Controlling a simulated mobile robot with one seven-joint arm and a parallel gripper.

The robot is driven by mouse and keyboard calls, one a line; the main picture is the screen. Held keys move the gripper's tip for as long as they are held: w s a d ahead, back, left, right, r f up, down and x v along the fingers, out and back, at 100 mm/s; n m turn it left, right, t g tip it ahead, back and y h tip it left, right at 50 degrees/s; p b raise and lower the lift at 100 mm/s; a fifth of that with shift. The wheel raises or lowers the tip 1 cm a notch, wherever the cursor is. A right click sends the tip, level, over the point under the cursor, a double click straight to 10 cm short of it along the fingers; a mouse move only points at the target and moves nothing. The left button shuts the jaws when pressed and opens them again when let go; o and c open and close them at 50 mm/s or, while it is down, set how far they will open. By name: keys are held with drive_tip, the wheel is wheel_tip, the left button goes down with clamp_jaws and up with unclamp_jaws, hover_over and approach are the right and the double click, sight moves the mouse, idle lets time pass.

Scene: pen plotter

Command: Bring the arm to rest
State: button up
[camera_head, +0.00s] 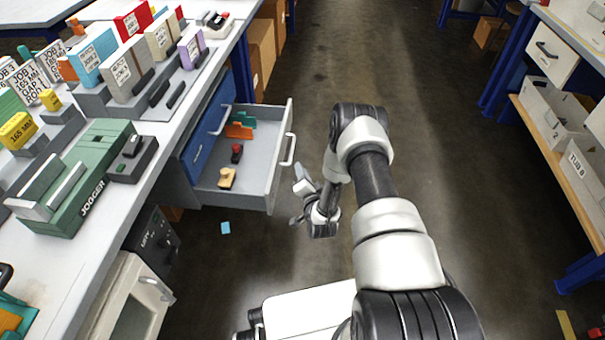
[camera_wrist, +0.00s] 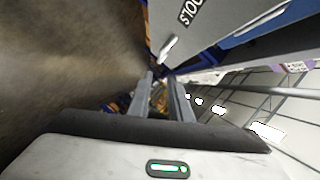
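My gripper (camera_head: 299,202) hangs low in the aisle in the head view, just right of an open grey drawer (camera_head: 270,165), with my arm bent above it. In the wrist view the two fingers of my gripper (camera_wrist: 160,82) stand apart, with a gap between them, and I see nothing held. The drawer's handle (camera_head: 288,150) is close to the gripper, and they look apart. In the wrist view a grey front with a dark label (camera_wrist: 190,12) and a handle (camera_wrist: 168,46) lies beyond the fingertips.
The drawer holds a yellow piece (camera_head: 227,178), a dark red-topped piece (camera_head: 237,153) and orange and green pieces. A shelf with bins (camera_head: 560,115) stands right. The aisle floor (camera_head: 330,50) ahead is clear.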

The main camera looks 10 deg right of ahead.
idle(0.3)
drive_tip(key=w+r+n+g, duration=0.2)
drive_tip(key=w+r+n, duration=0.3)
drive_tip(key=r, duration=1.1)
wheel_tip(320, 180, up, 13)
drive_tip(key=s+n+g, duration=0.1)
drive_tip(key=s+g, duration=0.1)
drive_tip(key=s+a+r+n+g, duration=0.1)
drive_tip(key=s+r+n+g, duration=0.2)
drive_tip(key=s+r, duration=1.3)
drive_tip(key=s+a+r+n+g, duration=0.1)
drive_tip(key=s+r+n+g, duration=0.15)
drive_tip(key=s, duration=2.05)
wheel_tip(320, 180, up, 26)
drive_tip(key=p, duration=2.7)
drive_tip(key=shift+s, duration=0.3)
